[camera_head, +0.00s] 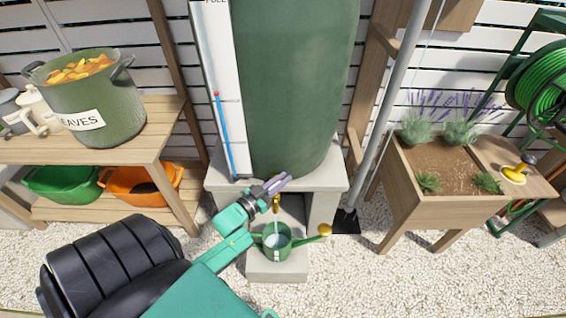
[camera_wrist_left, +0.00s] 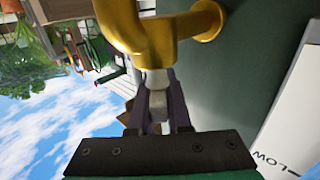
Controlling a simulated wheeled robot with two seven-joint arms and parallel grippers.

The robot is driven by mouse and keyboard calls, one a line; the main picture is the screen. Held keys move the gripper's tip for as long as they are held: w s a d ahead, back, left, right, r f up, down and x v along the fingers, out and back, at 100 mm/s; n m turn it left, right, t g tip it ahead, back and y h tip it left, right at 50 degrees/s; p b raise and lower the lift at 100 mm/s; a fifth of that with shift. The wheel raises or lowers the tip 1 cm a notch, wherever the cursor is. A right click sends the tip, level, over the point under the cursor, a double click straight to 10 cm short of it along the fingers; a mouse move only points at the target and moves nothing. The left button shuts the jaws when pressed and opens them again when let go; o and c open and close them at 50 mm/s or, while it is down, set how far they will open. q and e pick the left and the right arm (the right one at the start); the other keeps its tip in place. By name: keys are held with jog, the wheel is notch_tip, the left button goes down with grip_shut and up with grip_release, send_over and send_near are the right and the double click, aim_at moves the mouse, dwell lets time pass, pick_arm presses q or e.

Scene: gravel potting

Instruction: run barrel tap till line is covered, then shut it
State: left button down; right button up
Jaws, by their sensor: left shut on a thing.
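The green barrel (camera_head: 295,80) stands on a grey block stand, with a white gauge strip (camera_head: 229,120) showing a blue column and a red mark. Its brass tap (camera_head: 276,203) shows low at the front, and large in the left wrist view (camera_wrist_left: 165,35). My left gripper (camera_head: 279,183) is at the tap, shut on its pale lever (camera_wrist_left: 156,88). A green watering can (camera_head: 268,254) stands upright on a low block below the tap, spout to the right. Pale water shows inside. A pale vertical streak runs from tap to can; whether it is flowing water is hard to tell. The can's line is not clear.
A wooden shelf (camera_head: 175,155) at left holds a leaf pot (camera_head: 120,118) and green and orange tubs. A planter (camera_head: 450,205) with lavender stands at right, a hose reel (camera_head: 545,95) behind it. A grey downpipe (camera_head: 395,95) rises between. Gravel is open in front.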

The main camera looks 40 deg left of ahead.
pick_arm(q)
jog(key=shift+a+f+n+y+p, duration=0.1)
jog(key=shift+a+n+y+p, duration=0.1)
jog(key=shift+n+y+p, duration=0.65)
jog(key=shift+a+n+y+p, duration=0.15)
jog(key=shift+n+y, duration=0.4)
jog(key=shift+y, duration=0.8)
pick_arm(e)
jog(key=shift+s+d+r, duration=0.1)
jog(key=shift+s+r, duration=0.1)
jog(key=shift+s, duration=0.35)
jog(key=shift+s+d+r, duration=0.1)
jog(key=shift+s+r, duration=0.15)
jog(key=shift+s, duration=0.35)
jog(key=shift+s+d+r, duration=0.1)
jog(key=shift+s+r, duration=0.1)
jog(key=shift+s, duration=0.35)
pick_arm(q)
jog(key=c, duration=0.9)
grip_release()
jog(key=shift+o, duration=0.2)
jog(key=s+d+p, duration=0.1)
jog(key=s, duration=1.3)
jog(key=shift+s+d, duration=0.3)
jog(key=shift+d, duration=0.1)
pick_arm(e)
jog(key=shift+r, duration=0.65)
